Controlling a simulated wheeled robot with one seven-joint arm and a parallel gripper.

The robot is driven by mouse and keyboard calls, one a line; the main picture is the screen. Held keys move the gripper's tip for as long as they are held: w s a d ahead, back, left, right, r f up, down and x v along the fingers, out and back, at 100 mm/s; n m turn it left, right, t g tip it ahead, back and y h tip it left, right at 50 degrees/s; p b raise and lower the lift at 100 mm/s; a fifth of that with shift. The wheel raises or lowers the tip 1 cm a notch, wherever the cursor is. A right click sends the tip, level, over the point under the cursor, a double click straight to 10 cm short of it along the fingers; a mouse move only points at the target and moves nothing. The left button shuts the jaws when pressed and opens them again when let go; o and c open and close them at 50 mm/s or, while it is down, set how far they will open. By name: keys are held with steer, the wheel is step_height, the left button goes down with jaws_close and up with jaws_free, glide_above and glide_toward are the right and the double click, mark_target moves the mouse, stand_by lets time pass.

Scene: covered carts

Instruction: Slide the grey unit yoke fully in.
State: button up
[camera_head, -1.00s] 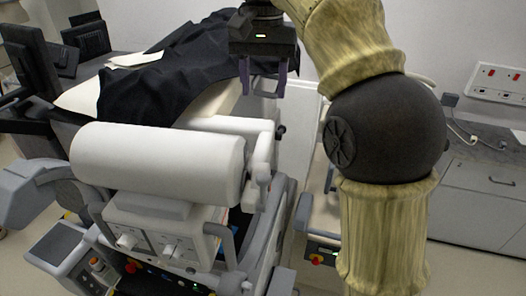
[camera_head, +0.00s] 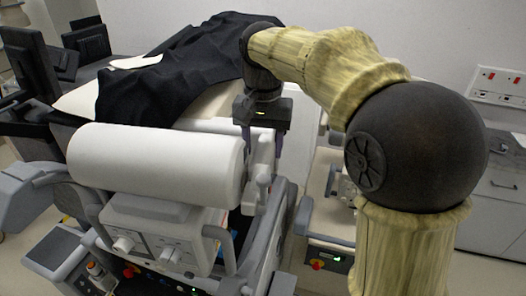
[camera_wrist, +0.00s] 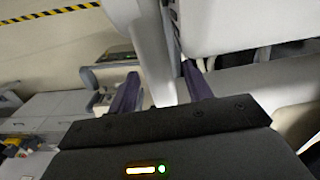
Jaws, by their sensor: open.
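A grey cart unit (camera_head: 150,222) with knobs and a grey loop handle (camera_head: 222,247) stands in the head view under a large white roll. A pale grey upright bracket (camera_head: 262,172) stands at the roll's right end. I cannot tell for sure which of these parts is the yoke. My gripper (camera_head: 258,138) points down just above the bracket. In the wrist view its dark purple fingers (camera_wrist: 163,85) are apart, with a pale grey bar (camera_wrist: 145,45) reaching between them. I cannot tell whether the fingers touch it.
The white roll (camera_head: 155,165) lies left of my gripper. A black cloth (camera_head: 175,85) covers the cart behind. Dark monitors (camera_head: 30,60) stand at the far left. Another unit with a red button (camera_head: 318,264) is at the right. Grey cabinets (camera_head: 500,195) line the right wall.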

steer(key=shift+w+f, duration=0.1)
steer(key=shift+f, duration=0.8)
steer(key=shift+d+f, duration=0.1)
steer(key=shift+f, duration=0.1)
steer(key=shift+c, duration=0.4)
jaws_close()
steer(key=shift+r, duration=0.1)
